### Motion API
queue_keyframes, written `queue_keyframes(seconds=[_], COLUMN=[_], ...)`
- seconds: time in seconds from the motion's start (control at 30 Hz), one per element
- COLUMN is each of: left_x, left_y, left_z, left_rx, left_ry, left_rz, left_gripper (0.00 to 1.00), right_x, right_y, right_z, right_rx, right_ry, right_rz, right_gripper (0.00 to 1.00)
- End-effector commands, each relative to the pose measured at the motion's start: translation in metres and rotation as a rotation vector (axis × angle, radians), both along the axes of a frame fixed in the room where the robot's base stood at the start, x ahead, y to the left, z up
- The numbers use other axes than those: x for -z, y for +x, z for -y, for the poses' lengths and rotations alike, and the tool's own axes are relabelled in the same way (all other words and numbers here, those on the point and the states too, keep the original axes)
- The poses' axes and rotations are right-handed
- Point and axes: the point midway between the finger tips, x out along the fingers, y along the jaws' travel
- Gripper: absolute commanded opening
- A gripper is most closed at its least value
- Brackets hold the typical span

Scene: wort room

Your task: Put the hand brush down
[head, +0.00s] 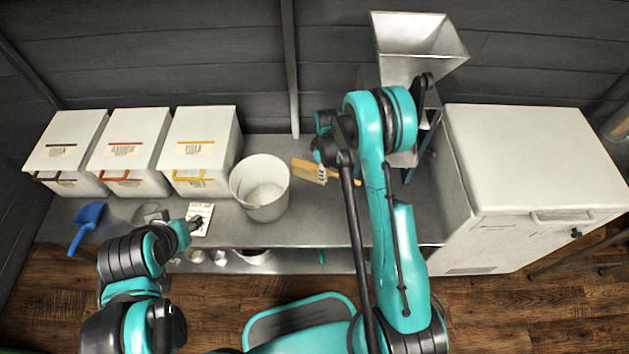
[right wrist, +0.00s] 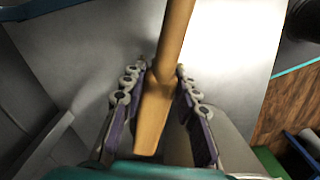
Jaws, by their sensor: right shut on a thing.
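The hand brush (head: 305,168) has a tan wooden body. In the head view it is at the bench, just right of the white bucket, partly covered by my right gripper (head: 322,174). In the right wrist view the tan handle (right wrist: 174,40) runs between the two fingers of my right gripper (right wrist: 164,78), which are shut on it. Its bristles do not show clearly, and I cannot tell whether the brush touches the bench. My left gripper (head: 193,224) is over the bench's front edge, near a small printed card, apart from the brush; its jaws are too small to read.
The steel bench (head: 310,228) has clear room in front of the brush. A white bucket (head: 262,185) stands left of it. Several lidded white bins (head: 205,140) and a blue scoop (head: 87,225) are further left. A hopper mill (head: 415,45) and white chest (head: 530,165) are right.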

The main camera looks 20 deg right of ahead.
Motion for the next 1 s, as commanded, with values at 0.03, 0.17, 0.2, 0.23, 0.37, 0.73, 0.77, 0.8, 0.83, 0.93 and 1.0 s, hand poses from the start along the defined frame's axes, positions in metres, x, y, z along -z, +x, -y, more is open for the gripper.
queue_keyframes(seconds=[0.03,0.17,0.2,0.23,0.37,0.73,0.77,0.8,0.83,0.93,1.0], left_x=[0.009,0.017,0.018,0.019,0.027,0.031,0.031,0.031,0.032,0.032,0.032], left_y=[0.0,0.0,0.0,0.0,0.0,0.0,0.0,0.0,0.0,0.0,0.0], left_z=[0.0,0.0,0.0,0.0,0.0,0.0,0.0,0.0,0.0,0.0,0.0], left_rx=[0.0,0.0,0.0,0.0,0.0,0.0,0.0,0.0,0.0,0.0,0.0], left_ry=[0.0,0.0,0.0,0.0,0.0,0.0,0.0,0.0,0.0,0.0,0.0], left_rz=[0.0,0.0,0.0,0.0,0.0,0.0,0.0,0.0,0.0,0.0,0.0], left_gripper=[0.4,0.4,0.4,0.4,0.4,0.4,0.4,0.4,0.4,0.4,0.4], right_x=[0.016,0.036,0.04,0.042,0.059,0.073,0.074,0.075,0.076,0.076,0.076], right_y=[0.0,0.0,0.0,0.0,0.001,0.0,0.0,0.0,0.0,0.0,0.0], right_z=[0.0,0.0,0.0,0.0,0.0,0.0,0.0,0.0,0.0,0.0,0.0], right_rx=[0.0,0.0,0.0,0.0,0.0,0.001,0.001,0.001,0.001,0.001,0.001], right_ry=[0.0,0.0,0.0,0.0,0.0,0.0,0.0,0.0,0.0,0.0,0.0], right_rz=[0.0,0.0,0.0,0.0,0.0,0.0,0.0,0.0,0.0,0.0,0.0], right_gripper=[0.03,0.03,0.03,0.03,0.03,0.03,0.03,0.03,0.03,0.51,0.51])
